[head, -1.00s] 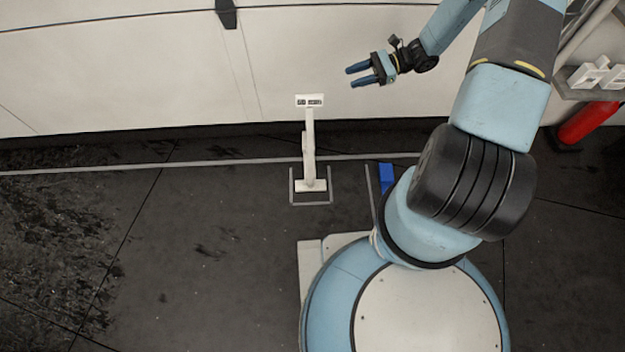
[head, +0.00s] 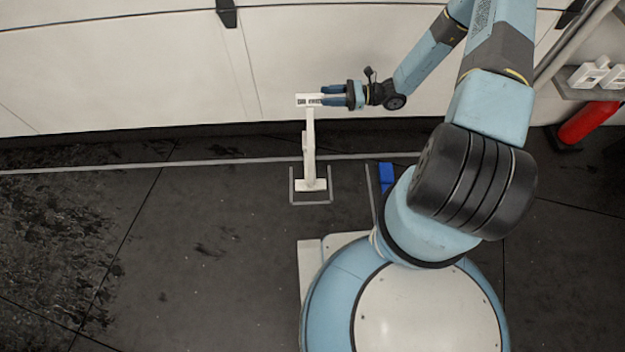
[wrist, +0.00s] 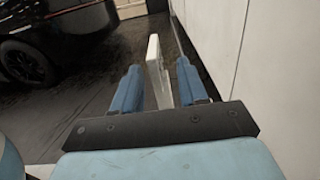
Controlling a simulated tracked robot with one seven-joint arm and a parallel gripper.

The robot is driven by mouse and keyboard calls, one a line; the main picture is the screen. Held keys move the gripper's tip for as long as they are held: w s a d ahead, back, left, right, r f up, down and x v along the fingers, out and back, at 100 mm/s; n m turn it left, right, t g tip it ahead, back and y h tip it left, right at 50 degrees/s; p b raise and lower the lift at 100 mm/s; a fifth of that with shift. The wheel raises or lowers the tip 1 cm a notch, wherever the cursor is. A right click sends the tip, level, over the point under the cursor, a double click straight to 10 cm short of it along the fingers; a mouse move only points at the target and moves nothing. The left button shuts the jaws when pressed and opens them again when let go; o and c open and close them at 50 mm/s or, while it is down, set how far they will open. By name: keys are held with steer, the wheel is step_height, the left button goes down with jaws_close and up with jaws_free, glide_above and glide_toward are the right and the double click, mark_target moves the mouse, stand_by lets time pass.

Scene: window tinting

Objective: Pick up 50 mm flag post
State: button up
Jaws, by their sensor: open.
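The flag post is a white upright stand (head: 309,150) with a small labelled plate on top and a flat foot on the dark floor, inside grey floor marks. My gripper (head: 335,95) is at the plate's right end in the head view, its blue fingers level with the plate. In the wrist view the white post (wrist: 157,70) stands between the two open fingers (wrist: 158,85), with a gap visible on both sides. Whether a finger touches the plate cannot be told. The lower post is hidden in the wrist view.
A white panelled wall (head: 150,80) runs close behind the post. A blue block (head: 386,176) lies on the floor to its right. A red cylinder (head: 588,122) and a shelf (head: 590,92) are at the far right. The floor at left is clear.

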mark_target(310, 105)
steer(key=shift+s+a, duration=0.15)
steer(key=shift+a, duration=1.6)
steer(key=shift+s+a, duration=0.1)
steer(key=shift+a, duration=1.6)
steer(key=shift+c, duration=0.2)
jaws_close()
